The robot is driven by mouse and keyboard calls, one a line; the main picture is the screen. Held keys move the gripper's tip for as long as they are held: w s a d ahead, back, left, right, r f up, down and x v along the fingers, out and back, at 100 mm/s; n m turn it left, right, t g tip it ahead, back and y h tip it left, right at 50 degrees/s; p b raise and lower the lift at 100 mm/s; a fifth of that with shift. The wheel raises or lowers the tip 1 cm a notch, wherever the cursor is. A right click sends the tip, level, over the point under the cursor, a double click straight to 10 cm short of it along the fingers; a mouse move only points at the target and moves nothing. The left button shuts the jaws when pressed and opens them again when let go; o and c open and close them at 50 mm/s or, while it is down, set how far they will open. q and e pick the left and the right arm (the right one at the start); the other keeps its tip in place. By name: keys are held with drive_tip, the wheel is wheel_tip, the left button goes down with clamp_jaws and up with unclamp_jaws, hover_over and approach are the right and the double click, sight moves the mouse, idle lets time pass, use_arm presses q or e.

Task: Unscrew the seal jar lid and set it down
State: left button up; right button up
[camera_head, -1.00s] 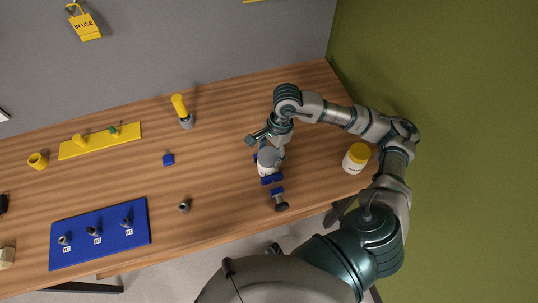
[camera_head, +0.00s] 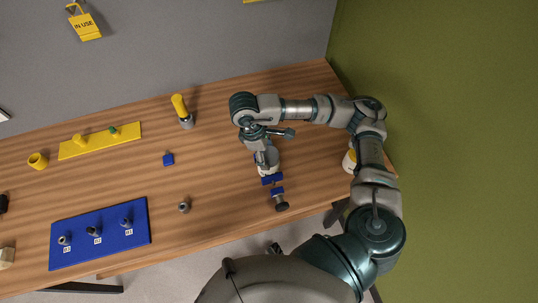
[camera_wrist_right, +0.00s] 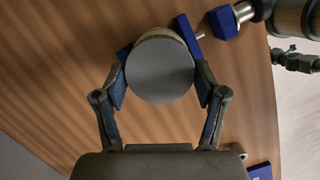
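The seal jar (camera_head: 273,160) stands at the right part of the wooden table, between the blue jaws of a clamp (camera_head: 271,180). Its round, flat grey lid (camera_wrist_right: 160,70) fills the middle of the right wrist view, with a thin strip of the pale jar showing past its far edge. My right gripper (camera_wrist_right: 161,84) has one finger pad on each side of the lid, and both appear to touch its rim. In the head view the right gripper (camera_head: 264,157) partly covers the lid. My left gripper is not clearly seen.
A white jar with a yellow lid (camera_head: 349,162) stands at right, mostly behind my arm.

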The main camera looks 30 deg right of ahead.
sight(269, 154)
drive_tip(key=o, duration=0.4)
drive_tip(key=shift+w+f, duration=0.1)
drive_tip(key=shift+r+p, duration=1.1)
drive_tip(key=shift+r, duration=0.8)
